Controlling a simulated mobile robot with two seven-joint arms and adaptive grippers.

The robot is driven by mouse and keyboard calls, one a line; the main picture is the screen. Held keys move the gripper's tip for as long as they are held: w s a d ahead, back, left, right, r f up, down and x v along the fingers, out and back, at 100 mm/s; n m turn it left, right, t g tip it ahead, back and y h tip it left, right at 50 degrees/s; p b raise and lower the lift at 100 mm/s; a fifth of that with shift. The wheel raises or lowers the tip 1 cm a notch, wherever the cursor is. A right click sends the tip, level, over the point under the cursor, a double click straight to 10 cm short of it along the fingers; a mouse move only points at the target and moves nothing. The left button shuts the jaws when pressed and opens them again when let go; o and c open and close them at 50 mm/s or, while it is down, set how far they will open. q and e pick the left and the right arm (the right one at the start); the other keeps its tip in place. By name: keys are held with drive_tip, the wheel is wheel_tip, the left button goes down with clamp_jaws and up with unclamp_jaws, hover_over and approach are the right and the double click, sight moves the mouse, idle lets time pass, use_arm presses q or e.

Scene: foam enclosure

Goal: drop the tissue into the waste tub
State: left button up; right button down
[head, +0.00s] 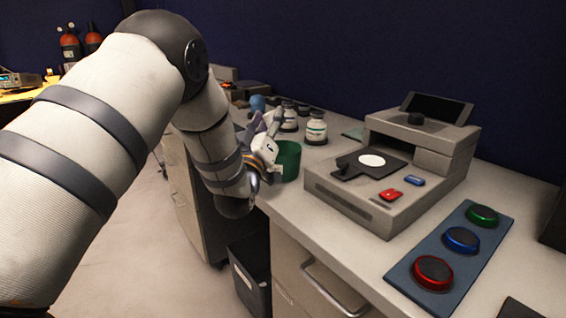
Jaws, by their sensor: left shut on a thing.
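My left gripper (272,148) is at the bench's left edge, beside a green tub (289,161), the likely waste tub. It is small and partly hidden by my own arm. The gripper is shut on a small pale thing that looks like the tissue; its outline is hard to separate from the fingers. The gripper is at the tub's upper left side, and I cannot tell whether it is over the opening. The tub's inside is hidden. My right gripper is not in view.
White-labelled bottles (315,130) stand behind the tub. A grey instrument (345,205) stands to its right. A panel with red, blue and green buttons (450,245) lies at the front right. A dark bin (251,285) stands on the floor below the bench edge.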

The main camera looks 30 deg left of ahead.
use_arm(q)
drive_tip(key=shift+f, duration=0.8)
drive_tip(key=o, duration=1.2)
drive_tip(key=v, duration=1.2)
